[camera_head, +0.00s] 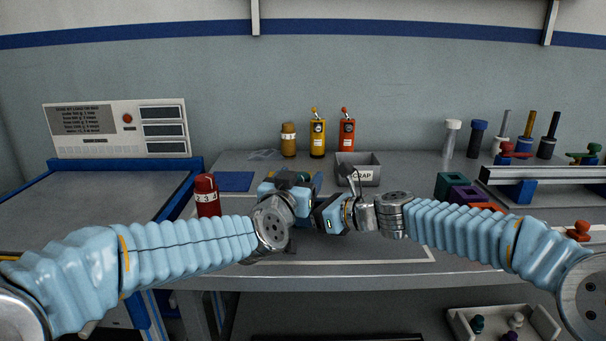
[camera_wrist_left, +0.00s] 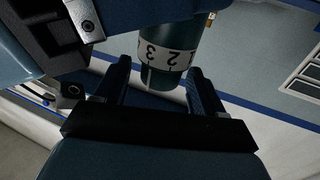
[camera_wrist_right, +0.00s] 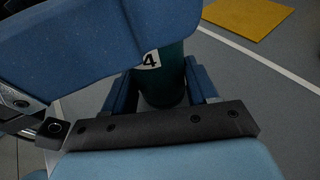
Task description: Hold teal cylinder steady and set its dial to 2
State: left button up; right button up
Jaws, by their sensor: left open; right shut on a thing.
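The teal cylinder shows in the left wrist view (camera_wrist_left: 163,80), with a white numbered dial band (camera_wrist_left: 165,56) on which a 2 and a 3 can be read. A short white mark on the teal body lies close to the 3. My left gripper (camera_head: 290,190) is open, its fingers either side of the cylinder without closing on it. My right gripper (camera_head: 328,212) is shut on the cylinder. In the right wrist view the cylinder (camera_wrist_right: 163,88) is between the fingers and a 4 shows on the band. In the head view the grippers hide most of it.
A red numbered cylinder (camera_head: 207,196) stands left of my left gripper. A grey scrap bin (camera_head: 359,174) is behind the grippers. Coloured blocks (camera_head: 458,188) lie to the right. The front table strip is mostly clear.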

pick_arm(q)
jog(key=shift+x, duration=1.4)
jog(key=c, duration=1)
